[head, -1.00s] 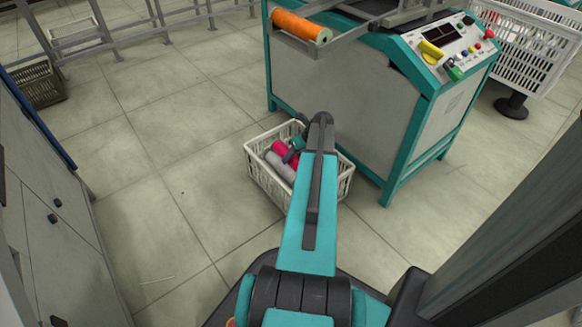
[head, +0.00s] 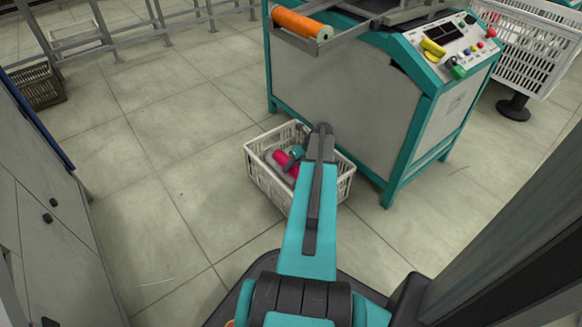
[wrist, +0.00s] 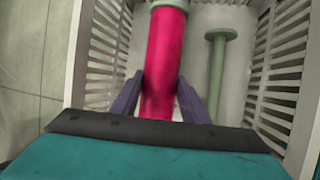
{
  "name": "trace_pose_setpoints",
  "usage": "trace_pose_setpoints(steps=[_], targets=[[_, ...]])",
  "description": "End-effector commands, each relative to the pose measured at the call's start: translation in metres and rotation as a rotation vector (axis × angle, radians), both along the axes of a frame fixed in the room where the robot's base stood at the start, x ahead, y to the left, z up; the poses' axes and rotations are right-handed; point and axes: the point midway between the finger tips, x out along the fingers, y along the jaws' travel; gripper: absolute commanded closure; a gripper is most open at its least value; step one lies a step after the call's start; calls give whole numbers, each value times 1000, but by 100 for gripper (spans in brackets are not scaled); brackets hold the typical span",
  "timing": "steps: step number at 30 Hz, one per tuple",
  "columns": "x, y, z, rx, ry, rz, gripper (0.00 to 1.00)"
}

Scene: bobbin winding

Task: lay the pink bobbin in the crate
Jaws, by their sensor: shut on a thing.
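The pink bobbin (wrist: 165,62) is between the two fingers of my gripper (wrist: 162,100) in the wrist view, and they are shut on it. The bobbin lies lengthwise inside the white slatted crate (wrist: 102,38), between its side walls. In the head view the pink bobbin (head: 283,160) shows within the rim of the crate (head: 262,178), which stands on the floor. My arm covers the crate's right part and much of my gripper there. I cannot tell whether the bobbin touches the crate's bottom.
A thin grey-green spool (wrist: 216,70) lies in the crate, right of the pink bobbin. The teal and grey winding machine (head: 350,110) stands close behind the crate, with an orange bobbin (head: 300,22) on its upper left. Floor (head: 170,190) left of the crate is clear.

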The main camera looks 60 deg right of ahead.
Motion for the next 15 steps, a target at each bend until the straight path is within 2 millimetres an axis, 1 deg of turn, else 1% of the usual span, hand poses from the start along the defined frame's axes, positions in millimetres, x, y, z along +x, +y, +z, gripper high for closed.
trace_pose_setpoints(steps=[15], targets=[[0, 0, -8, 1, 0, 0, 84]])
